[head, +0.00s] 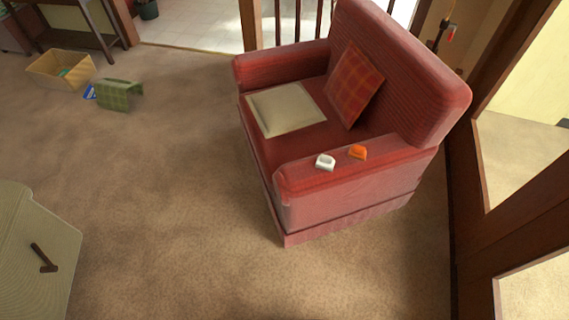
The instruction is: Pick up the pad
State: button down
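A flat, square cream pad (286,109) lies on the seat of the red armchair (345,205). It looks like a thin cushion, and its top is uncovered. A red plaid pillow (355,84) leans against the chair's backrest, just right of the pad. My gripper is not in the head view, so its place and state do not show.
A small white object (325,162) and an orange one (357,152) sit on the chair's near armrest. A beige piece (35,250) with a dark bar (44,258) stands at lower left. An open box (60,70) and a green item (118,95) lie farther back. Carpet between is clear.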

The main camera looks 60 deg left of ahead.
aim_at(326, 162)
jog(key=u, duration=2.05)
jog(key=z, duration=2.65)
jog(key=u, duration=2.65)
jog(key=i+z, duration=0.2)
jog(key=i, duration=0.5)
